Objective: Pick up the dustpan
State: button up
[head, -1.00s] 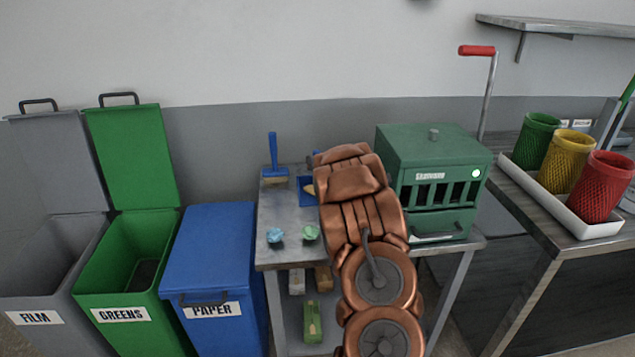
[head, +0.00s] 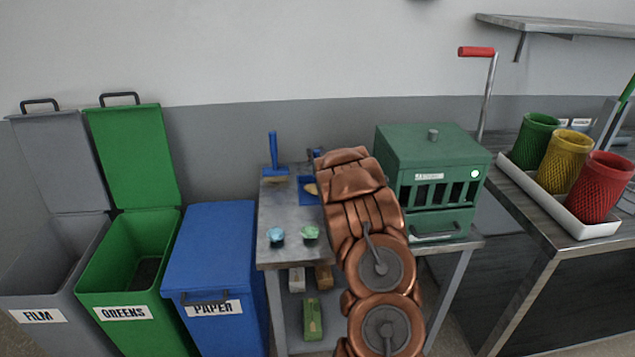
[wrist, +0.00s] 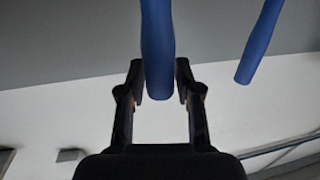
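The dustpan (head: 306,190) is blue and lies on the metal table at the wall, with part of it hidden behind my arm in the head view. A blue upright handle (wrist: 158,50), which looks like the dustpan's, stands between the fingers of my gripper (wrist: 160,78) in the wrist view. The fingers are open on both sides of it, with small gaps showing. In the head view my arm hides the gripper. A blue-handled brush (head: 273,160) stands left of the dustpan; a second blue handle (wrist: 260,40) at the right of the wrist view appears to be its handle.
A green machine (head: 432,170) stands on the table (head: 275,207) just right of my arm. Crumpled blue (head: 276,234) and green (head: 310,232) pieces lie at the table's front. A blue paper bin (head: 215,250) stands at the left.

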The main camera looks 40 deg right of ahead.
grip_shut()
dwell(0.4)
